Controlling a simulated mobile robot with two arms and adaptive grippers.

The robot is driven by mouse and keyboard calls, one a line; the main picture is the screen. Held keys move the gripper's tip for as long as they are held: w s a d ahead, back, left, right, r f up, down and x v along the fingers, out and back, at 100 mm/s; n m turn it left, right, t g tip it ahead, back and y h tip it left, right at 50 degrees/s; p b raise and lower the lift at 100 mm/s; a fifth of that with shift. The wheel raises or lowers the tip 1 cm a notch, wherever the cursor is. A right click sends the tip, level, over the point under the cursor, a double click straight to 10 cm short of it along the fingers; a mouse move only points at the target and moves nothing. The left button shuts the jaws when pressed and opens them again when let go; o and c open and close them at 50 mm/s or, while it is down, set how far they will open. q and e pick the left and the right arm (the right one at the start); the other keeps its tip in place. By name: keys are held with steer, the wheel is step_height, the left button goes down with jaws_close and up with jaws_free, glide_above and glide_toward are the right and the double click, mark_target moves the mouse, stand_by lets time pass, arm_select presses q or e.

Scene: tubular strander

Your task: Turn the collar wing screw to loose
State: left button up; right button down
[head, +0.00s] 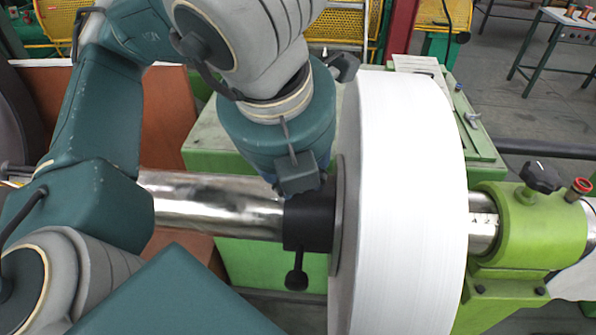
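The black collar (308,228) sits on a polished steel shaft (215,207), against the grey flange (338,215) of a large white reel (408,200). A black screw with a knob-like head (296,280) sticks out of the collar toward the bottom of the picture; I take it for the wing screw. How tight it is cannot be told. My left arm comes in from the left, loops over the top and points down at the collar. Its dark end, my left gripper (298,178), is just above the collar; its fingers are hidden. My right gripper is not seen.
Right of the reel, a green bearing block (525,228) carries a black lobed knob (540,177) and a red-topped fitting (580,188). The green machine frame (262,268) lies under the shaft. Yellow mesh guards and a small table (565,22) stand behind.

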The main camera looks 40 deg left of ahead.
arm_select(q)
steer(key=shift+r, duration=0.1)
steer(key=v, duration=1.1)
steer(key=shift+s+r, duration=0.2)
steer(key=shift+r, duration=0.15)
